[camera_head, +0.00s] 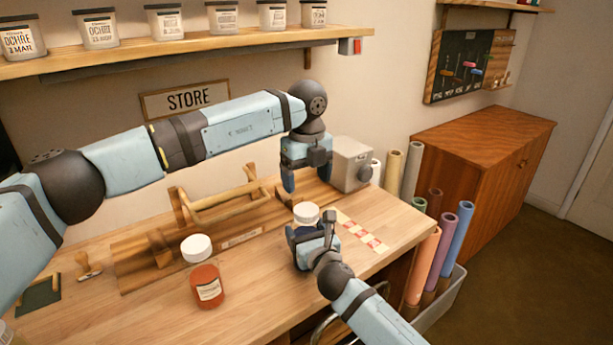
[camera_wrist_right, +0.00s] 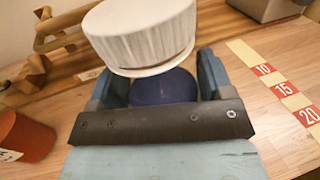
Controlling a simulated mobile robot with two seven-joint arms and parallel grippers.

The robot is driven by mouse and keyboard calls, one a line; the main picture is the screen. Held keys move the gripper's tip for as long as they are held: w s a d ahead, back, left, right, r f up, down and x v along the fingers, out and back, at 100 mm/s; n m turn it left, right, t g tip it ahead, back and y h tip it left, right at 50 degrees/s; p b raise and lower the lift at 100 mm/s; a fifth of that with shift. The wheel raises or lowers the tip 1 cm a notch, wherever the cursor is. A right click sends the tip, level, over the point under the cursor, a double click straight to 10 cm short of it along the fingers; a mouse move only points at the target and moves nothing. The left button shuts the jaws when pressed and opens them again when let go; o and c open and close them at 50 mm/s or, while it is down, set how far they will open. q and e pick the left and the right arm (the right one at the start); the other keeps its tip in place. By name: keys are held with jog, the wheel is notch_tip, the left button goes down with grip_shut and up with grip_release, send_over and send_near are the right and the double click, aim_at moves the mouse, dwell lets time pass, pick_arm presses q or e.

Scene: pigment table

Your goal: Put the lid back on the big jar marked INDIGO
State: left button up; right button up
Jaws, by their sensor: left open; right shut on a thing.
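A blue thing (camera_wrist_right: 165,88), seemingly the big jar, is between the fingers of my right gripper (camera_head: 312,232), which is shut on it above the right part of the table. No INDIGO mark is readable. A white ribbed lid (camera_head: 306,213) is directly above the blue thing; it also shows large in the right wrist view (camera_wrist_right: 140,35). I cannot tell whether it is fully seated. My left gripper (camera_head: 306,181) points down, open, above and slightly behind this lid, apart from it. My right gripper hides most of the jar in the head view.
An orange jar (camera_head: 207,288), apparently open, stands left, with another white lid (camera_head: 196,248) behind it. A wooden rack (camera_head: 215,205), a grey box (camera_head: 350,163) and a red-and-white marked strip (camera_head: 362,231) are nearby. The table's front middle is clear.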

aim_at(306, 209)
pick_arm(q)
jog(key=shift+n, duration=0.5)
jog(key=shift+f, duration=0.1)
notch_tip(306, 209, down, 8)
jog(key=shift+r, duration=0.1)
dwell(0.3)
